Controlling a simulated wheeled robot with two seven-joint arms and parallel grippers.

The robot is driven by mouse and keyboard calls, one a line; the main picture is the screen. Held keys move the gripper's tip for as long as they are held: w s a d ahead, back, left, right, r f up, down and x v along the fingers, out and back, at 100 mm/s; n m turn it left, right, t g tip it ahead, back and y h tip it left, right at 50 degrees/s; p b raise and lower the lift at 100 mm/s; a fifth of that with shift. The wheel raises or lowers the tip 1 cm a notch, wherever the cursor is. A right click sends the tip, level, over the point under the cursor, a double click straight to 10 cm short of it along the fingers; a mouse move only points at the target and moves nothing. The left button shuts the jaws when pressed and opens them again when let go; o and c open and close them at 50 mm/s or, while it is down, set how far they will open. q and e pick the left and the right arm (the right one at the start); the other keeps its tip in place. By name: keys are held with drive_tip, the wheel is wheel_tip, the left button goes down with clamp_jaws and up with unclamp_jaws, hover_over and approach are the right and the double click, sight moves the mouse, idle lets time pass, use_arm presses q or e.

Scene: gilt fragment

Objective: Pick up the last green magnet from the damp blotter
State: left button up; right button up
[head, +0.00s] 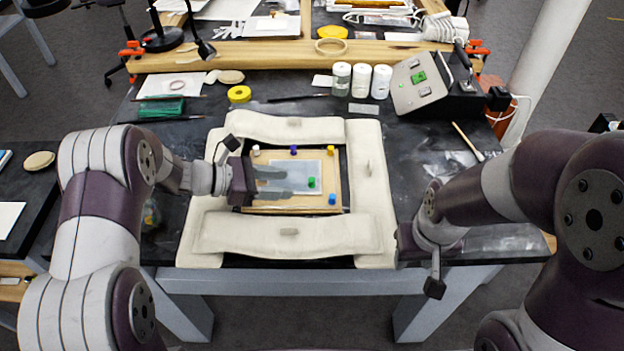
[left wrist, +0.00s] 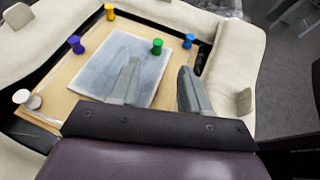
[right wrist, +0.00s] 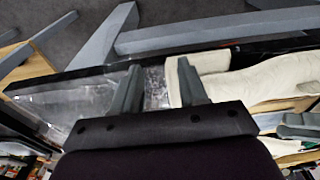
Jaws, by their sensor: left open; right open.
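One green magnet (head: 311,183) stands on the pale grey-blue blotter (head: 300,168), near its right side in the head view. The green magnet also shows in the left wrist view (left wrist: 157,46), beyond my left fingertips, near the blotter's edge (left wrist: 92,78). My left gripper (head: 288,183) is open and empty over the blotter, its fingers pointing at the magnet's side and apart from it. It also shows in the left wrist view (left wrist: 160,80). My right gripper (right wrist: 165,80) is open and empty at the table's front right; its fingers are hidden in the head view.
The blotter lies on a wooden board (head: 270,207) with white, purple, yellow (head: 330,150) and blue (head: 332,199) magnets around it. Cream padded cushions (head: 290,236) surround the board. Jars (head: 361,80) and a sloped control box (head: 418,84) stand behind. The dark tabletop at right is mostly clear.

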sight(308, 183)
use_arm(q)
drive_tip(key=x, duration=0.3)
drive_tip(key=p+x, duration=0.1)
drive_tip(key=x, duration=0.1)
drive_tip(key=shift+w+d+r, duration=0.15)
drive_tip(key=shift+w+r, duration=0.05)
drive_tip(key=shift+w+d+f, duration=0.15)
drive_tip(key=shift+d+f, duration=0.05)
drive_tip(key=shift+d, duration=0.15)
clamp_jaws()
